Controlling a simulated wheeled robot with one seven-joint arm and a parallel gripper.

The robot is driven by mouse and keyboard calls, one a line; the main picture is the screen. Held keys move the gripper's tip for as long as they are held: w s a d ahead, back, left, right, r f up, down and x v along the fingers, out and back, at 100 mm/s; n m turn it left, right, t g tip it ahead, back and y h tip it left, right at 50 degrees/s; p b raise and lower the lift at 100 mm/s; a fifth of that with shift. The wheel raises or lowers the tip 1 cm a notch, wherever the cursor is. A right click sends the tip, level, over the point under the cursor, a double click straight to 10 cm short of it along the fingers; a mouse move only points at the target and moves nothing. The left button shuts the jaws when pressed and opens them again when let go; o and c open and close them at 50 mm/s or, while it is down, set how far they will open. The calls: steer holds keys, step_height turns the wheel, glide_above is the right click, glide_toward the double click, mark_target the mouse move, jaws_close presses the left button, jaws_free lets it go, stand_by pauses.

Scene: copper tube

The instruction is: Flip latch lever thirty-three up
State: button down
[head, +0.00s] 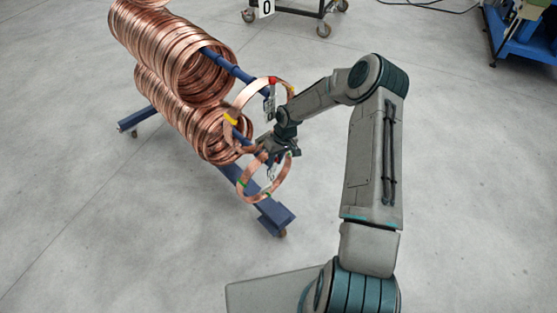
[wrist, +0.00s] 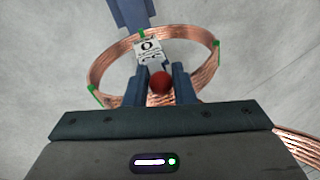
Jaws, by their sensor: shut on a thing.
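My gripper (wrist: 167,82) is shut on a red ball knob (wrist: 159,84), which sits between its two fingers in the wrist view. Just beyond the knob is a white latch plate (wrist: 148,48) with a dark ring mark; its smaller writing is too small to read. The plate stands in front of a copper coil (wrist: 98,72) with green tape bands. In the head view my gripper (head: 273,153) is at the top of this lower front coil (head: 243,186), at the rack's near end. The knob is hidden there by my gripper, and the lever's tilt cannot be told.
Stacked copper coils (head: 165,50) fill the blue rack (head: 278,216) behind. The floor in front is clear.

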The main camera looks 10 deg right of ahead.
steer(key=shift+w+a+f+g+h, duration=0.1)
steer(key=shift+a+g+h, duration=0.2)
steer(key=shift+a+g, duration=0.25)
steer(key=c, duration=1.3)
jaws_free()
steer(key=shift+w+d, duration=0.15)
steer(key=shift+d, duration=0.15)
steer(key=shift+d, duration=0.1)
